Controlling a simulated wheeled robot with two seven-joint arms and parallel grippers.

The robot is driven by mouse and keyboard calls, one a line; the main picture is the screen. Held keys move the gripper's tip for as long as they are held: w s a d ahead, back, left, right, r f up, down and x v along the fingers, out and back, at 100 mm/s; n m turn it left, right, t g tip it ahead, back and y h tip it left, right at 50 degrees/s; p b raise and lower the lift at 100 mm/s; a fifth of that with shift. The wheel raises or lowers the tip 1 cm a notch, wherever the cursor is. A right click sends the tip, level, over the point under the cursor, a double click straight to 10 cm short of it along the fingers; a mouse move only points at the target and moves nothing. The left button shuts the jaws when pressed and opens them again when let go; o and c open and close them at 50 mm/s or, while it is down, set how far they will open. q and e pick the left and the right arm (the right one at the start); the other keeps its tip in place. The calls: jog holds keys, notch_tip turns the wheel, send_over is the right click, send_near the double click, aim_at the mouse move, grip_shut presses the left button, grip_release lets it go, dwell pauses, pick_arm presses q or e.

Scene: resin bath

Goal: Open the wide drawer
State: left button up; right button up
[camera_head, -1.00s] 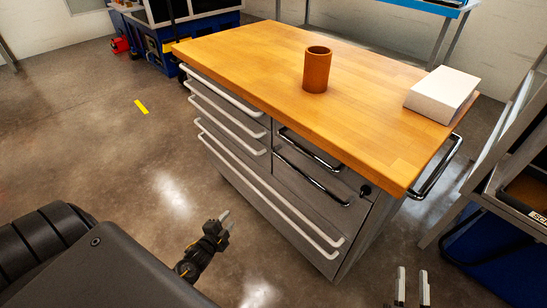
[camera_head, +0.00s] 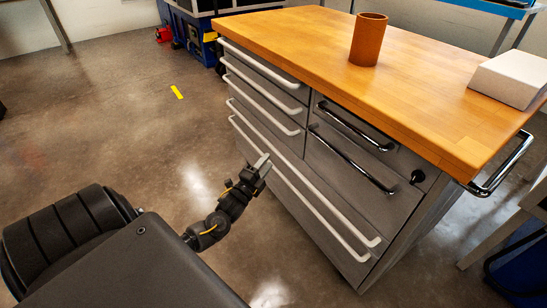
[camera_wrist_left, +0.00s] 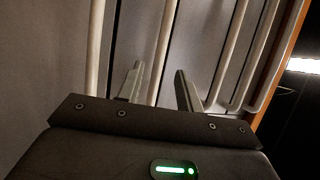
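The grey cabinet has two wide drawers low on its front, each with a long white bar handle: an upper one (camera_head: 330,201) and a lower one (camera_head: 325,218). My left gripper (camera_head: 262,164) is in front of their left part in the head view. In the left wrist view, its two fingers (camera_wrist_left: 160,84) are apart and empty. One long bar handle (camera_wrist_left: 163,45) runs between the finger directions, and another (camera_wrist_left: 95,50) lies left of them. I cannot tell how far the fingertips are from the bar. My right gripper is out of view.
Shorter drawers with white handles (camera_head: 262,98) sit above, and dark chrome handles (camera_head: 350,160) are at right. A brown cup (camera_head: 368,40) and a white box (camera_head: 510,78) stand on the wooden top (camera_head: 420,95).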

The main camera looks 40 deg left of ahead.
pick_arm(q)
jog(key=shift+w+a+r+b, duration=0.1)
jog(key=shift+w+r+b, duration=0.05)
jog(key=shift+w, duration=0.7)
jog(key=shift+w+a+r+b, duration=0.1)
jog(key=shift+w+r+b, duration=0.1)
jog(key=shift+w, duration=0.65)
jog(key=shift+w+a+r+b, duration=0.1)
jog(key=shift+w+b, duration=0.05)
jog(key=shift+w, duration=0.7)
grip_shut()
